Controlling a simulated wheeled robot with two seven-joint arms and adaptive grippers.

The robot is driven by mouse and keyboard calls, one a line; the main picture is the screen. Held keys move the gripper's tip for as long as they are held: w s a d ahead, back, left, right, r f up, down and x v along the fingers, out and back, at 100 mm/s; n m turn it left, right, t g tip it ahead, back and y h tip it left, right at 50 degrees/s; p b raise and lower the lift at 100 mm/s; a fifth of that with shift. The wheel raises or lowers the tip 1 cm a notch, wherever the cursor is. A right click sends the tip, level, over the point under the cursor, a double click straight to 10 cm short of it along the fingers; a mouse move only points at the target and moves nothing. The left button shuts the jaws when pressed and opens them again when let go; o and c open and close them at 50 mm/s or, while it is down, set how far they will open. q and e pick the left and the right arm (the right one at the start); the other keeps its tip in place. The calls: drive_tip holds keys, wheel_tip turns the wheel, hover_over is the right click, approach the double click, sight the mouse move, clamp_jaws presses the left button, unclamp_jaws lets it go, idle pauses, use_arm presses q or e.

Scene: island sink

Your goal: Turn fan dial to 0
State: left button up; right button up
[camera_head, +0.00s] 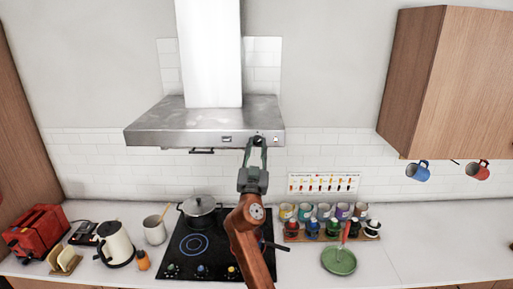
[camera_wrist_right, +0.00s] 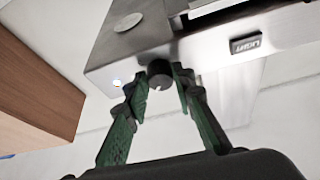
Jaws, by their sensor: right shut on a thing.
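My right gripper (camera_head: 258,145) reaches up to the hood's front right part. In the right wrist view its green fingers (camera_wrist_right: 160,85) are shut on the dial, one on each side. In the head view the fingertips hide most of the dial. My left gripper is not in view.
A dark LIGHT button (camera_wrist_right: 246,44) and a small lit indicator (camera_wrist_right: 117,83) flank the dial on the hood. Below are a black cooktop (camera_head: 215,262) with a lidded pot (camera_head: 200,208), a kettle (camera_head: 116,243) and several jars. A wooden cabinet (camera_head: 462,80) hangs at right.

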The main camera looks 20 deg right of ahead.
clamp_jaws()
drive_tip(key=shift+n, duration=0.5)
drive_tip(key=n+y+p, duration=0.1)
drive_tip(key=n, duration=0.1)
drive_tip(key=shift+d+n+t+y+p, duration=0.15)
drive_tip(key=shift+n+t+y+p, duration=0.15)
drive_tip(key=shift+t+y+p, duration=0.1)
drive_tip(key=n+y+p, duration=0.1)
drive_tip(key=n, duration=0.1)
drive_tip(key=n+y+p, duration=0.1)
drive_tip(key=n+p, duration=0.1)
drive_tip(key=n+y+p, duration=0.1)
drive_tip(key=n+p, duration=0.1)
drive_tip(key=shift+s+d+r, duration=0.15)
drive_tip(key=shift+d+r, duration=0.1)
drive_tip(key=shift+n+y+p, duration=0.4)
drive_tip(key=shift+n+y, duration=0.2)
drive_tip(key=shift+n, duration=0.3)
drive_tip(key=shift+f+n+y, duration=0.15)
drive_tip(key=shift+n+y, duration=0.25)
drive_tip(key=shift+n, duration=0.4)
drive_tip(key=shift+p, duration=0.3)
drive_tip(key=o, duration=0.7)
unclamp_jaws()
